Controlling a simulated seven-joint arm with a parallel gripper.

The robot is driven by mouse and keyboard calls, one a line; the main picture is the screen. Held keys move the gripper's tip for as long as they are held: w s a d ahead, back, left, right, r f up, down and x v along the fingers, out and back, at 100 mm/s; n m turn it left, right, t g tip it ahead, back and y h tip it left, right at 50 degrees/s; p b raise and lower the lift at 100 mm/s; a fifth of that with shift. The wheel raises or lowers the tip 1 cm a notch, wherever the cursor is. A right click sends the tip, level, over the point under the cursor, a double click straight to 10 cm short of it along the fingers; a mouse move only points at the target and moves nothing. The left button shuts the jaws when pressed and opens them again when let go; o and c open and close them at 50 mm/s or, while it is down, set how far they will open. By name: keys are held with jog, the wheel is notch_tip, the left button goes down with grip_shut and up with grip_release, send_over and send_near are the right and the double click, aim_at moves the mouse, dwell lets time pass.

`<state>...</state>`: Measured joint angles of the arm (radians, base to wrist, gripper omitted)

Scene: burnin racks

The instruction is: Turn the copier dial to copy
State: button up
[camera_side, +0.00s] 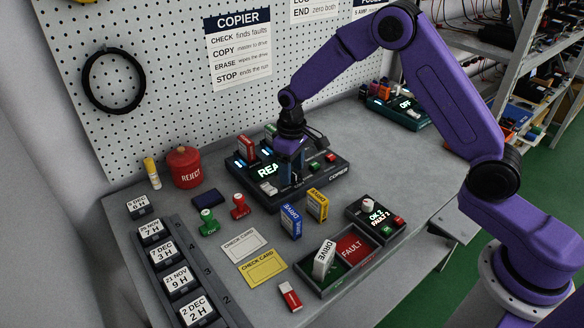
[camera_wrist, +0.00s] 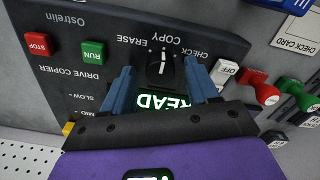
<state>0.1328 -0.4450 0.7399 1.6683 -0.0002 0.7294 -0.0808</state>
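The copier (camera_side: 322,183) is a dark box on the grey bench, and its panel (camera_wrist: 82,45) shows upside down in the wrist view. Its black dial (camera_wrist: 160,70) has a white pointer line, nearly upright in the picture, its upper end by the COPY label (camera_wrist: 164,40). CHECK and ERASE stand to the right and left of COPY. My gripper (camera_wrist: 158,67) is open, its two blue fingers on either side of the dial with a gap on each side. In the side view my gripper (camera_side: 291,170) is over the copier and hides the dial.
A white OFF switch (camera_wrist: 223,72), a green RUN button (camera_wrist: 92,54) and a red STOP button (camera_wrist: 37,43) flank the dial. The lit display (camera_wrist: 160,101) is partly hidden. Red and green stamps, drives and a fault tray (camera_side: 367,262) lie in front of the copier.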

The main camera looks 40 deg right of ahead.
aim_at(293, 175)
jog(key=shift+r, duration=0.1)
notch_tip(293, 175, up, 17)
dwell(0.8)
jog(key=shift+r, duration=0.1)
jog(key=s+a+n, duration=0.2)
jog(key=s+n, duration=0.2)
jog(key=s, duration=1.3)
jog(key=s+d+f+n, duration=0.2)
jog(key=s+d, duration=0.2)
jog(key=s, duration=0.5)
jog(key=s+d+f+n, duration=0.2)
jog(key=s+d, duration=0.1)
jog(key=s, duration=0.7)
jog(key=shift+s+d, duration=0.3)
jog(key=shift+d, duration=0.05)
